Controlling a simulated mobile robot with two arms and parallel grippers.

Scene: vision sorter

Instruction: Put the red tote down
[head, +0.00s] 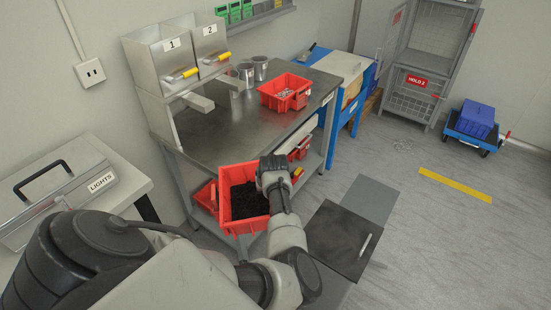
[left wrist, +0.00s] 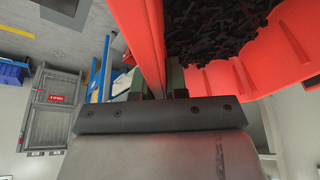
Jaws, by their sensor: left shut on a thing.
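The red tote (head: 227,212) hangs in front of the steel bench's front edge, filled with small dark pieces. My left gripper (head: 268,168) is shut on the wall at its right side. In the left wrist view, the fingers (left wrist: 155,84) pinch the red tote wall (left wrist: 146,28), and dark pieces show inside the tote. The tote looks clear of the bench top (head: 228,128), with its underside hidden. My right gripper is in neither view.
Another red tote (head: 298,101) with small pieces stands on the bench's far right, near metal cups (head: 246,73). Bins 1 and 2 (head: 172,46) stand at the back left. The bench top's middle is clear. More red totes (head: 205,197) sit on the lower shelf. A dark-topped box (head: 340,237) stands at right.

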